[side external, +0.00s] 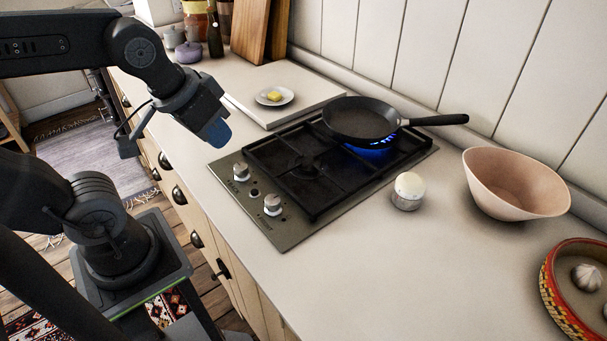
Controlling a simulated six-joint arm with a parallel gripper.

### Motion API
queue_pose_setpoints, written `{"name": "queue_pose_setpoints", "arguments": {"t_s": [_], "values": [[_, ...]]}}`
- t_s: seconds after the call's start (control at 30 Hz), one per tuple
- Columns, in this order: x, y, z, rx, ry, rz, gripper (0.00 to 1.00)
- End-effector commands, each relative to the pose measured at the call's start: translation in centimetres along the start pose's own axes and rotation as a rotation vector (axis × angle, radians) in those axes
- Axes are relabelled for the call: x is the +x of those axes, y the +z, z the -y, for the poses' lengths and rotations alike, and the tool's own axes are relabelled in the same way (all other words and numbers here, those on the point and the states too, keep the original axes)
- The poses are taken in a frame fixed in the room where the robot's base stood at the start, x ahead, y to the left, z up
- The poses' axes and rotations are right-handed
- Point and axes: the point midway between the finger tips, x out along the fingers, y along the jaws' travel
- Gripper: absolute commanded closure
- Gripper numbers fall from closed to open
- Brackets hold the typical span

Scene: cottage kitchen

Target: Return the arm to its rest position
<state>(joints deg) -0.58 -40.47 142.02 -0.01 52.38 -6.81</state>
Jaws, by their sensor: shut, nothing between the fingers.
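My gripper (215,132) points down and hangs in the air near the front edge of the counter, left of the gas hob. Its blue-tipped fingers are shut with nothing between them. My arm reaches in from the left of the side external view, bent at the elbow, above my base beside the counter. The gripper looks apart from everything around it.
A black frying pan (358,119) sits over a lit blue flame on the hob (285,231). A plate (287,97) with butter (273,96) lies on a board behind. A shaker (408,190), a pink bowl (510,190) and a basket (551,290) with garlic (587,277) stand right. The front counter is clear.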

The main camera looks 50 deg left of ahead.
Motion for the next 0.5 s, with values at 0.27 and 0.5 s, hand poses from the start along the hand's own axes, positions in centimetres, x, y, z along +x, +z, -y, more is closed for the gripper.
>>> {"name": "queue_pose_setpoints", "arguments": {"t_s": [0.27,0.5], "values": [[-0.39,0.48,-0.17,0.133,0.007,-0.038,1.00],[-0.38,0.45,-0.16,0.130,0.007,-0.037,1.00]]}}
